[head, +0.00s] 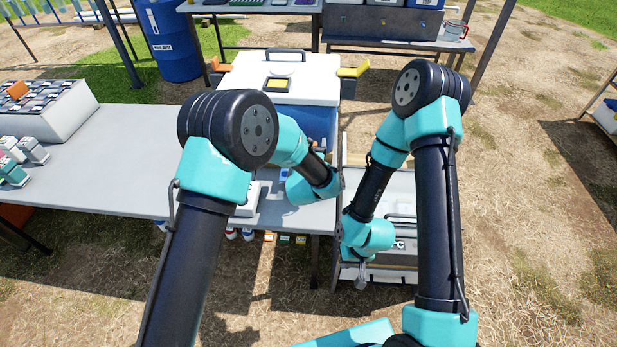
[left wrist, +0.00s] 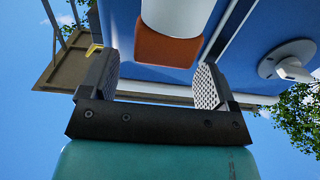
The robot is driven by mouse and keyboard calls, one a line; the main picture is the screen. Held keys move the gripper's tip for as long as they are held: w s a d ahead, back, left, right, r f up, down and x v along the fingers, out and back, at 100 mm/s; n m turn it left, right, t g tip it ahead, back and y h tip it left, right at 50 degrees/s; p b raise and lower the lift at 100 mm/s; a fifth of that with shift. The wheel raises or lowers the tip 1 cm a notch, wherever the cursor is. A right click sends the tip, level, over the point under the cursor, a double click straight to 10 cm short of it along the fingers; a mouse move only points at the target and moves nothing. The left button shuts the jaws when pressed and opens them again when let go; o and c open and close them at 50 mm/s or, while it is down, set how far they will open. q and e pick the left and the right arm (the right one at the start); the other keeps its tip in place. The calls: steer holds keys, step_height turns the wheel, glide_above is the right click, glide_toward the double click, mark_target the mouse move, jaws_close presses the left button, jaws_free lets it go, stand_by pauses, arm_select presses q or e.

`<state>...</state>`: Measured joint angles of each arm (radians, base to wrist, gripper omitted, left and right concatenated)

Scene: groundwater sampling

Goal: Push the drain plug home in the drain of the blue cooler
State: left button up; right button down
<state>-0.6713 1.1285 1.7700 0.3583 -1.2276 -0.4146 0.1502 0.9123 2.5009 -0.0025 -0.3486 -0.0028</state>
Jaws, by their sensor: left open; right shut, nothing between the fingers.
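The blue cooler (head: 318,120) with its white lid (head: 245,72) stands at the right end of the grey table. A white cylinder with an orange end (left wrist: 168,48) shows at the top centre, in line with the gap between the fingers. I cannot tell whether it is the drain plug. My left gripper (left wrist: 155,88) is open around empty space near the cooler. My right gripper (head: 361,278) is shut and empty, low at the table's right.
The grey table (head: 125,150) has clear room left of my arms. A box with a patterned top (head: 50,115) and small bottles (head: 33,150) stand at its left. A grey case (head: 398,245) is near my right gripper. A blue barrel (head: 168,45) stands behind.

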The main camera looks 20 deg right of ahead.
arm_select(q)
steer(key=d+r+v, duration=0.1)
steer(key=v, duration=1.5)
steer(key=shift+s+r, duration=0.1)
steer(key=shift+s, duration=0.05)
steer(key=w+a+f+n+g+y, duration=0.1)
steer(key=a+f+n+g+y, duration=0.2)
steer(key=a+f+g, duration=0.95)
steer(key=s+a+f+n+g, duration=0.1)
steer(key=s+a+f, duration=0.3)
steer(key=a, duration=0.4)
steer(key=s+a+f+n+g, duration=0.1)
steer(key=s+a+f, duration=0.3)
steer(key=s+a, duration=0.2)
steer(key=s+a+f+g, duration=0.1)
steer(key=s+a+f, duration=0.3)
steer(key=a, duration=0.6)
steer(key=shift+s+n+g+h, duration=0.3)
steer(key=shift+s+n+g, duration=0.1)
steer(key=shift+s, duration=0.45)
steer(key=shift+c, duration=0.5)
